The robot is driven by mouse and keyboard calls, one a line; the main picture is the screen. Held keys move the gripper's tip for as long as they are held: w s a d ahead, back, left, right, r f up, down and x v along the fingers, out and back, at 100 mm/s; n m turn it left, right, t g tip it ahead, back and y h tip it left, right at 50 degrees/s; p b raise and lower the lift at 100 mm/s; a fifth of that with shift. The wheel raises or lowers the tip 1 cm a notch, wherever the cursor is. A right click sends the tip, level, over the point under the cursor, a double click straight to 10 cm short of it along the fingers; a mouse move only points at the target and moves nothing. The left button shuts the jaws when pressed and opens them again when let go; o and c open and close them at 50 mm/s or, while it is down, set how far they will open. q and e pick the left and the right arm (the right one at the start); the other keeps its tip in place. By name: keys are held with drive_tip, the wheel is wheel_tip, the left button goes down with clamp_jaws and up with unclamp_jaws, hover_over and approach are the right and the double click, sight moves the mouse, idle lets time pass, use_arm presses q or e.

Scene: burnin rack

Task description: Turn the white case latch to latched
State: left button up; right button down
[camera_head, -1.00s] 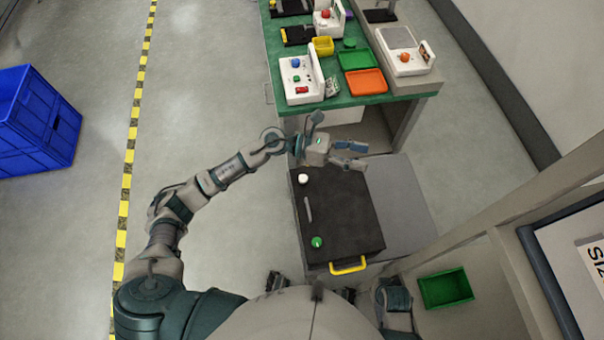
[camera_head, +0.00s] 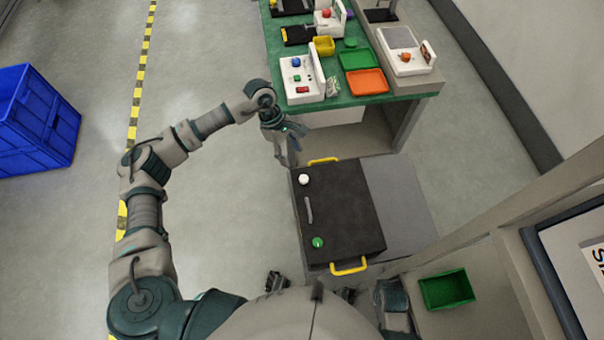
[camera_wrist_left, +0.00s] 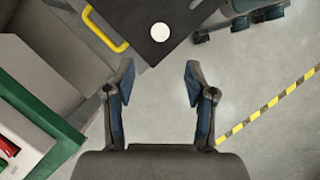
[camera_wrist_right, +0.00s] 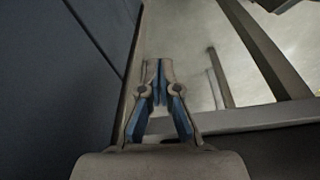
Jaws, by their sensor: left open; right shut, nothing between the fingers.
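The black case (camera_head: 345,215) lies on a grey surface in the head view, with a yellow handle at each end. The white latch (camera_head: 303,179) is a round knob at its far left corner; it also shows in the left wrist view (camera_wrist_left: 160,32). A green knob (camera_head: 318,242) sits at the near left. My left gripper (camera_head: 287,160) is open and empty, pointing down beside the case's far left corner. In the left wrist view the white latch lies beyond and between the fingertips (camera_wrist_left: 160,75), not touched. My right gripper (camera_wrist_right: 159,65) is shut and empty, away from the case.
A green workbench (camera_head: 345,97) with white devices and coloured trays stands beyond the case. A green bin (camera_head: 446,289) is at the lower right. A blue crate (camera_head: 38,115) stands at far left. The floor left of the case is open.

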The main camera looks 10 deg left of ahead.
sight(303, 177)
use_arm(q)
drive_tip(key=x, duration=1)
drive_tip(key=shift+d, duration=0.1)
drive_tip(key=shift+s+d+f, duration=0.1)
drive_tip(key=shift+d+f, duration=0.05)
drive_tip(key=shift+f, duration=0.25)
use_arm(e)
drive_tip(key=shift+r, duration=0.95)
use_arm(q)
drive_tip(key=shift+c, duration=0.2)
use_arm(e)
drive_tip(key=shift+s, duration=0.15)
use_arm(q)
clamp_jaws()
